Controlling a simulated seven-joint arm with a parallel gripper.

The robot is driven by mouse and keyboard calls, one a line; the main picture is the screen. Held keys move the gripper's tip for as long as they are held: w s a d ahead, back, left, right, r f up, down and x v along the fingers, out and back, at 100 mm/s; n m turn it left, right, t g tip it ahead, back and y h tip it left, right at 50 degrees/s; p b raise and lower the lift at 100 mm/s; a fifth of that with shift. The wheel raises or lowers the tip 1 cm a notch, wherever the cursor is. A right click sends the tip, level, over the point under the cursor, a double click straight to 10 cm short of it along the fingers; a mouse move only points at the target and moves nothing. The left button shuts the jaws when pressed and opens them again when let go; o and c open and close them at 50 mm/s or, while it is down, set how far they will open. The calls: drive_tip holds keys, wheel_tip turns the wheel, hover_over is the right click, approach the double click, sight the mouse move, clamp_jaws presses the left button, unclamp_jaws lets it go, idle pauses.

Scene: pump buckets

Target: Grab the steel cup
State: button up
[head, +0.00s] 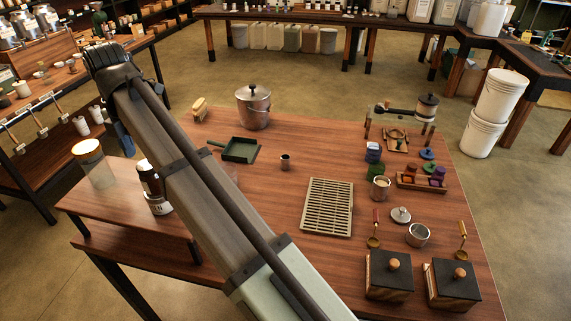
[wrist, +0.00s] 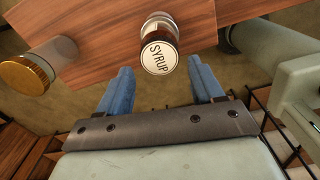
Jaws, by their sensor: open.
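A small steel cup (head: 417,235) stands on the wooden table at the right, near a round metal lid (head: 400,215). Another metallic cup (head: 381,188) stands a little behind it, beside a small wooden rack; I cannot tell which one the task means. My gripper, in the wrist view (wrist: 160,66), has its two blue fingers spread apart with nothing between them. In the head view it is mostly hidden behind my arm, at the far left, well away from both cups. Neither cup shows in the wrist view.
A syrup jar (head: 154,187) and a gold-lidded jar (head: 93,163) stand near my gripper at the table's left. A slatted tray (head: 328,207), small dark cup (head: 286,162), green dustpan (head: 240,150) and steel pot (head: 253,106) occupy the middle. Knobbed boxes (head: 389,274) stand in front.

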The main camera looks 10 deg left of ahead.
drive_tip(key=w+d+f+m+g, duration=0.1)
drive_tip(key=w+d+f+m, duration=0.45)
drive_tip(key=w+d, duration=1)
drive_tip(key=w+d+f+m+g, duration=0.1)
drive_tip(key=w+d+f+m, duration=0.1)
drive_tip(key=w+d+f, duration=0.95)
drive_tip(key=n+t+y, duration=0.3)
drive_tip(key=n+y, duration=0.1)
drive_tip(key=n, duration=2.2)
hover_over(285, 163)
drive_tip(key=w+d, duration=0.1)
drive_tip(key=d, duration=0.1)
wheel_tip(285, 163, down, 8)
drive_tip(key=shift+f, duration=0.15)
drive_tip(key=shift+x, duration=2.75)
drive_tip(key=shift+w+a, duration=0.15)
